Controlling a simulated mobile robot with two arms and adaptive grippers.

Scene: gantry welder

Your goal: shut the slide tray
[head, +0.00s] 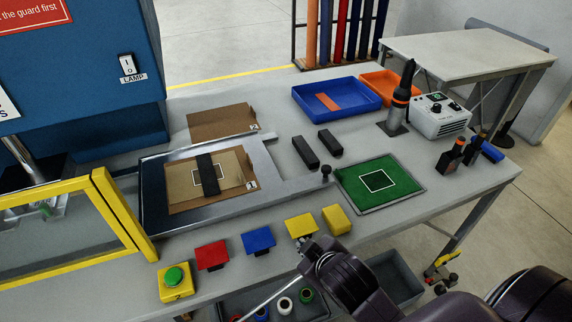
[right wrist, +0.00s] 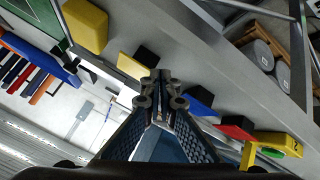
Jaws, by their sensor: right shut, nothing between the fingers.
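The slide tray (head: 262,163) is a grey metal plate lying on the bench, right of the blue machine and behind the yellow-framed guard. A brown cardboard sheet (head: 178,198) and a black bar (head: 208,175) lie on it. An arm runs from its right side to a black knob (head: 326,171). My right gripper (head: 303,243) is at the front of the bench near a yellow block, in front of the knob and apart from it. In the right wrist view its fingers (right wrist: 160,85) are together and empty. My left gripper is not in view.
Red (head: 212,255), blue (head: 258,240) and yellow (head: 301,227) blocks line the front edge, with a green button (head: 174,277) at left. The yellow guard frame (head: 127,214) stands left. A green mat (head: 380,182) lies right of the knob. Two dark blocks (head: 305,152) stand behind it.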

